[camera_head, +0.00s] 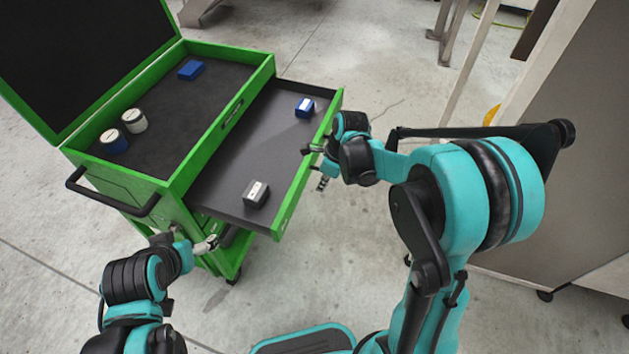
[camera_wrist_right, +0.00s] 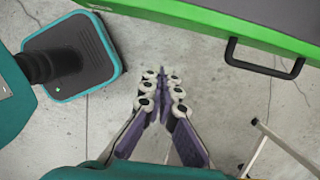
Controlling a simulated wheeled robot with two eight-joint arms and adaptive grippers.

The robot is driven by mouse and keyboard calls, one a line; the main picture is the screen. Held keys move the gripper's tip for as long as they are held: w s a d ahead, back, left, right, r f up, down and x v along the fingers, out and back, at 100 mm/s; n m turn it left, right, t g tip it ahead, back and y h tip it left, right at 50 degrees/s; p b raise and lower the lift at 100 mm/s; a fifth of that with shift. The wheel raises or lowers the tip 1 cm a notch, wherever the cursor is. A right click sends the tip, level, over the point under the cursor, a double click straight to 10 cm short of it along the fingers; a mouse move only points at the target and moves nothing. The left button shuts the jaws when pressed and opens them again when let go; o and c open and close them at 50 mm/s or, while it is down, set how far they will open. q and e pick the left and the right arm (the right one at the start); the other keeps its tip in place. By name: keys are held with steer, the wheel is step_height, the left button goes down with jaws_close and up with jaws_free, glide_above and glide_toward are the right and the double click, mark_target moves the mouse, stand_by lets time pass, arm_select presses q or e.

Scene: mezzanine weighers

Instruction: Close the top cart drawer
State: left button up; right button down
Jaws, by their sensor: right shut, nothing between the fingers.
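The green cart's top drawer (camera_head: 222,178) is pulled out to the right in the head view, with a dark tray floor. Its green front (camera_head: 290,205) also shows in the right wrist view (camera_wrist_right: 200,22), with a black bar handle (camera_wrist_right: 268,70). My right gripper (camera_head: 322,182) is just outside the drawer front, shut and empty. In the right wrist view its fingers (camera_wrist_right: 162,90) are together, left of the handle and apart from it. My left gripper (camera_head: 208,244) is by the cart's near corner, below the drawer; its opening is too small to judge.
The drawer holds a blue-and-white box (camera_head: 304,107) and a grey box (camera_head: 257,194). A grey cabinet (camera_head: 590,130) stands at right. Clear floor lies between.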

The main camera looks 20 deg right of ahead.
steer(key=w+a+f+b, duration=0.3)
steer(key=a+f, duration=0.1)
steer(key=f, duration=0.3)
steer(key=shift+w+a+f+b, duration=0.25)
steer(key=shift+a+f+b, duration=0.05)
steer(key=shift+a+f, duration=0.05)
steer(key=shift+a, duration=0.1)
